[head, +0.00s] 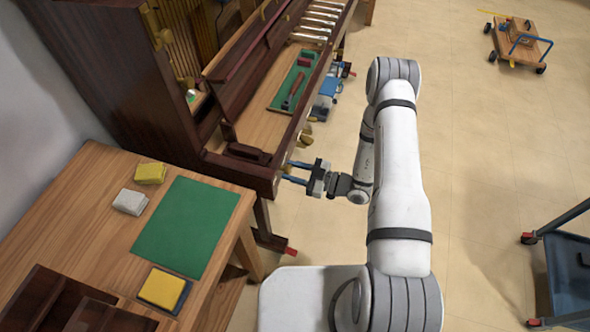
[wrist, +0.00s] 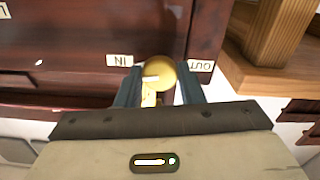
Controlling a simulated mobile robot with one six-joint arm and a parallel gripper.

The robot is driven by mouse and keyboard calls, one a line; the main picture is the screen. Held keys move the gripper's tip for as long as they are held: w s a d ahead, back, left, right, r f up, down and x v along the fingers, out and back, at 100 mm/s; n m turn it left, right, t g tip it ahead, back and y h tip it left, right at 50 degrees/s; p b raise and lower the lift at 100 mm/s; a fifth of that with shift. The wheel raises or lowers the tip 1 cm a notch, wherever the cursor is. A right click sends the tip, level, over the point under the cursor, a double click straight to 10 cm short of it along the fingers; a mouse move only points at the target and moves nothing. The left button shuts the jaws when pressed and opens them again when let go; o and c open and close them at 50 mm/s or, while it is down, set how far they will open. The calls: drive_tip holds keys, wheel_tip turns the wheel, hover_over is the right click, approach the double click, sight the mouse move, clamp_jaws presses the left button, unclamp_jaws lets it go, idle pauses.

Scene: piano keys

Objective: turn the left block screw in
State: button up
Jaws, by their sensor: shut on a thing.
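The left block screw is a round brass knob (wrist: 158,73) on the front of the dark red-brown piano case. In the wrist view it sits between the two fingers of my gripper (wrist: 160,88), which is shut on it. A pale mark shows on the knob. An IN label (wrist: 121,60) is to its left and an OUT label (wrist: 201,66) to its right, both upside down in this view. In the head view my gripper (head: 287,173) reaches from the right to the near end of the piano (head: 262,184); the knob is mostly hidden by the fingers there.
A wooden table (head: 75,195) with a green mat (head: 186,226), yellow and white cloths and a yellow-blue block stands at left. A green tray (head: 290,85) with tools lies in the open piano. The floor right of my arm is clear up to a blue cart (head: 570,265).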

drive_tip(key=shift+s+f+m, duration=0.15)
drive_tip(key=shift+m, duration=0.65)
drive_tip(key=o, duration=1)
drive_tip(key=v, duration=0.7)
drive_tip(key=shift+d+b, duration=0.35)
